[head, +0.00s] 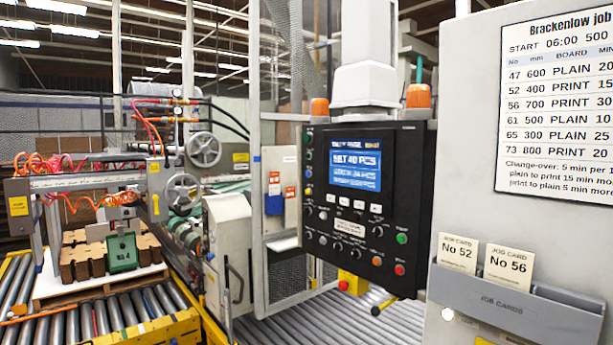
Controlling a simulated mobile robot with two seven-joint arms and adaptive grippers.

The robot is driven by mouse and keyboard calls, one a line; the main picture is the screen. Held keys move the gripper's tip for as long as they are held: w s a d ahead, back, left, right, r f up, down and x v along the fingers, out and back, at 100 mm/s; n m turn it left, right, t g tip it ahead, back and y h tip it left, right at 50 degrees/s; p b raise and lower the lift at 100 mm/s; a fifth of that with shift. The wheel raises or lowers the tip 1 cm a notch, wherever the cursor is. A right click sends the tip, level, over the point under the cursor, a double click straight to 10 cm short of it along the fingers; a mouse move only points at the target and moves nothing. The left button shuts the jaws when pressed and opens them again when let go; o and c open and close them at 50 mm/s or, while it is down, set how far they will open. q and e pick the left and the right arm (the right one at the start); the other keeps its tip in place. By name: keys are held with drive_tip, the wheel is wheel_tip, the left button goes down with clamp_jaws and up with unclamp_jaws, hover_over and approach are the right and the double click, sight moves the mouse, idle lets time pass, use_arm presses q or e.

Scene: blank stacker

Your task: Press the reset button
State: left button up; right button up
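A black control panel (362,205) hangs upright in the middle of the head view. Its lit blue screen (353,171) reads "SET 40 PCS", with smaller, blurred lines below. Several buttons and knobs surround the screen. They include a green button (401,238), a red button (399,269) and an orange button (377,260) at the lower right. A blue button (308,172) and a yellow button (308,189) are on the left edge. The button labels are too small to read, so I cannot tell which is reset. Neither gripper is in view.
A grey cabinet (470,130) with a job sheet (560,100) and a job card holder (515,303) stands close on the right. A roller conveyor (290,325) runs below the panel. A pallet (100,284) carrying brown stacks and a green piece (121,252) is at left.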

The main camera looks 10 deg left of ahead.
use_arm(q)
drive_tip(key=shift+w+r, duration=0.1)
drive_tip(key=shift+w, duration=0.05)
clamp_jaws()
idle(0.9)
